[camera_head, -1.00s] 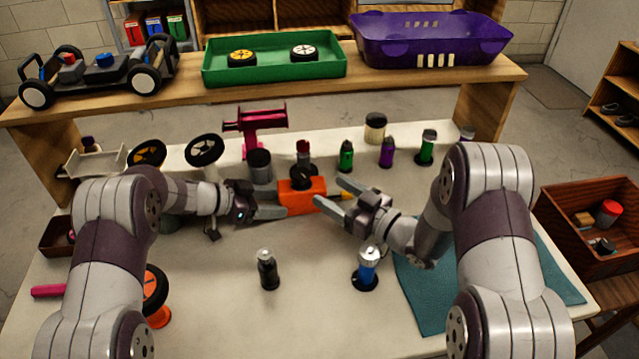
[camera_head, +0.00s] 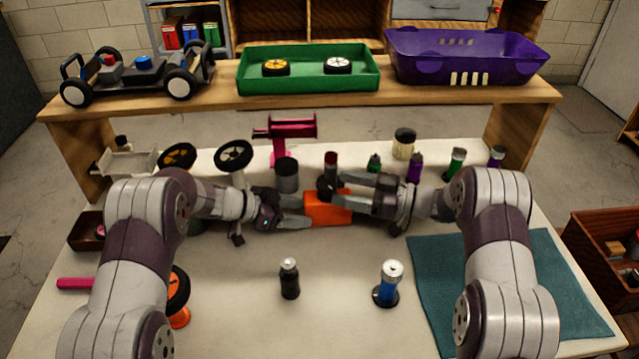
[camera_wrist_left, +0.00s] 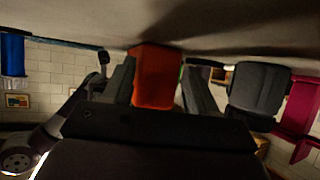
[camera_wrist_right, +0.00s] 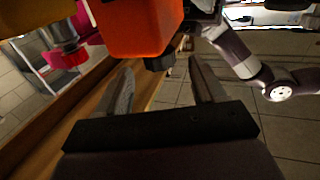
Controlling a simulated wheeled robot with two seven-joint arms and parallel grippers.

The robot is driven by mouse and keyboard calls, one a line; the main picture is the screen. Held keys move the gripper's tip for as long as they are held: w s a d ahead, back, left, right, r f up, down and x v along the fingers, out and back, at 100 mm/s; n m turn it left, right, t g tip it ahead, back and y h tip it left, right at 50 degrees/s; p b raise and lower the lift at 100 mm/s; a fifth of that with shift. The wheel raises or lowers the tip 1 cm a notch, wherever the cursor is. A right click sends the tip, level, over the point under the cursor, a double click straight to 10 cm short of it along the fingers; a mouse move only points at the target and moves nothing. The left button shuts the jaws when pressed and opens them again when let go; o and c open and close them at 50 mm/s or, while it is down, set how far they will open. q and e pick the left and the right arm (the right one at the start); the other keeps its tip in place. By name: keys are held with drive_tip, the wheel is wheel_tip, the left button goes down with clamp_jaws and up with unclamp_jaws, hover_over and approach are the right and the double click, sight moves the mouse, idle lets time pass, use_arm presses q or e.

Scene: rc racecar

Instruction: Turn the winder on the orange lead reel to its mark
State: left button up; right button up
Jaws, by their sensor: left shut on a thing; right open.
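The orange lead reel (camera_head: 327,209), a boxy orange block, stands on the table in front of me. Its black winder (camera_head: 325,187) is on top. My left gripper (camera_head: 296,207) is shut on the reel's left end; the left wrist view shows the orange body (camera_wrist_left: 157,78) between its fingers. My right gripper (camera_head: 343,189) comes from the right, over the reel, with its fingertips close to the winder. In the right wrist view its fingers (camera_wrist_right: 163,78) are apart, with the orange body (camera_wrist_right: 138,28) beyond them. No mark on the winder is readable.
A dark grey cylinder (camera_head: 287,176) and a magenta stand (camera_head: 284,130) are close behind the reel. Several small bottles stand behind the right gripper. A black bottle (camera_head: 289,279) and a blue one (camera_head: 387,284) stand in front. The front middle is mostly clear.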

sight(321, 181)
drive_tip(key=x, duration=0.7)
drive_tip(key=c, duration=1)
drive_tip(key=shift+m+t, duration=0.3)
drive_tip(key=shift+t, duration=0.2)
drive_tip(key=m+t+h, duration=0.1)
drive_tip(key=t, duration=0.1)
drive_tip(key=m+t+h, duration=0.1)
drive_tip(key=m+t, duration=0.1)
drive_tip(key=shift+w+d+h, duration=0.15)
drive_tip(key=shift+w+h, duration=0.05)
drive_tip(key=shift+h, duration=0.1)
drive_tip(key=shift+w+d+r+m+t+h, duration=0.1)
drive_tip(key=shift+w+d+m+t+h, duration=0.05)
drive_tip(key=shift+m+t+h, duration=1.2)
drive_tip(key=shift+t, duration=0.25)
drive_tip(key=o, duration=1)
